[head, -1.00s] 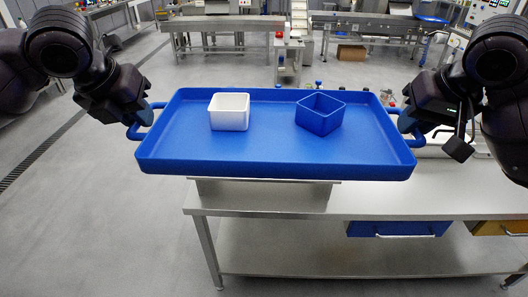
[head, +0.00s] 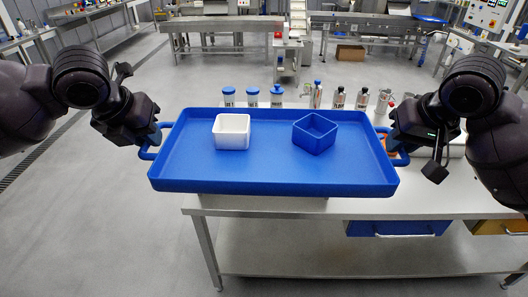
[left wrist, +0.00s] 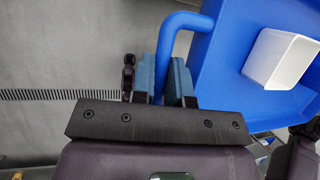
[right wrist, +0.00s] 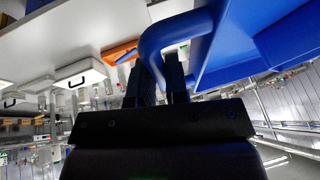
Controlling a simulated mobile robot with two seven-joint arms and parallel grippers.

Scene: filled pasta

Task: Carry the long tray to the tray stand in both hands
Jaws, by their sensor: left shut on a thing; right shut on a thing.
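The long blue tray (head: 265,168) is held up in front of me, over the near left part of a steel table. It carries a white square bin (head: 231,132) on its left half and a blue square bin (head: 314,133) on its right half. My left gripper (head: 150,142) is shut on the tray's left handle, also seen in the left wrist view (left wrist: 172,62). My right gripper (head: 398,147) is shut on the right handle, which shows in the right wrist view (right wrist: 165,38). I cannot tell which thing is the tray stand; a low surface under the tray is mostly hidden.
The steel table (head: 440,195) has a blue drawer (head: 390,228) and a lower shelf. The floor at the left (head: 90,220) is clear. More steel benches stand at the back.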

